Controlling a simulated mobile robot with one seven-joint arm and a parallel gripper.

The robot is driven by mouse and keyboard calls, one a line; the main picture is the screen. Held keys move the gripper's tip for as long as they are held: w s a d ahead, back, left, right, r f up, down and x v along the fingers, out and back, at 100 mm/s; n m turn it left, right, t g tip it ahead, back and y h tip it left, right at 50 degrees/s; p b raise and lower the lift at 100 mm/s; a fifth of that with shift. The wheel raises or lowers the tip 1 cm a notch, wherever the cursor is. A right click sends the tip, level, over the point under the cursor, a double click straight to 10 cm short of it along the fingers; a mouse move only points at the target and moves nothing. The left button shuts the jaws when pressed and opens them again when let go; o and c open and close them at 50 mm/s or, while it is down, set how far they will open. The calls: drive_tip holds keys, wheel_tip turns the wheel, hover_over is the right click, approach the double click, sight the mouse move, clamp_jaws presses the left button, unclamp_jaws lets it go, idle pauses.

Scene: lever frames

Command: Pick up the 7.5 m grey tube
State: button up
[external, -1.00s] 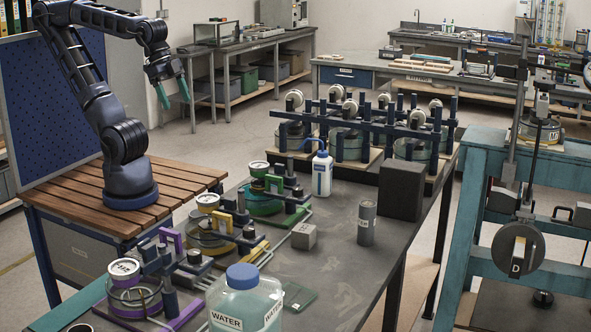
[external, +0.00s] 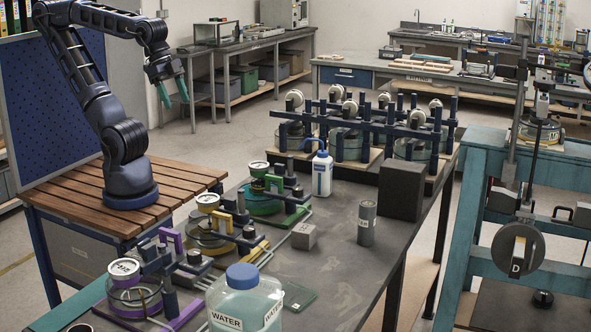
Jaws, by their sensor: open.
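A grey upright cylinder (external: 367,224) with a small pale label stands on the dark bench top, right of centre. It is the only plain grey tube I make out, and its label is too small to read. My gripper (external: 173,96) has teal fingers and hangs in the air at the upper left, fingers apart and nothing between them. It is far from the cylinder, higher up and to the left.
A dark block (external: 401,190) stands just behind and right of the cylinder. A small grey cube (external: 303,236), a white bottle (external: 322,175) and a water jar (external: 244,300) stand left of it. Rigs with purple, yellow and green bases line the bench's left edge.

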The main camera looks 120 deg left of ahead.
drive_tip(key=w+r, duration=0.3)
drive_tip(key=w, duration=1)
drive_tip(key=m+h, duration=0.1)
drive_tip(key=m, duration=0.1)
hover_over(361, 203)
drive_tip(key=s, duration=0.3)
wheel_tip(361, 203, down, 18)
drive_tip(key=x, duration=0.5)
drive_tip(key=shift+w+a+f, duration=0.3)
drive_tip(key=shift+a+f, duration=0.05)
drive_tip(key=shift+w+a+x, duration=0.15)
drive_tip(key=shift+w+x, duration=0.05)
drive_tip(key=shift+x, duration=1.15)
drive_tip(key=shift+w+a+x, duration=0.15)
drive_tip(key=shift+a+x, duration=0.05)
drive_tip(key=shift+x, duration=1.15)
drive_tip(key=shift+r, duration=0.15)
drive_tip(key=shift+c, duration=0.4)
drive_tip(key=c, duration=1.1)
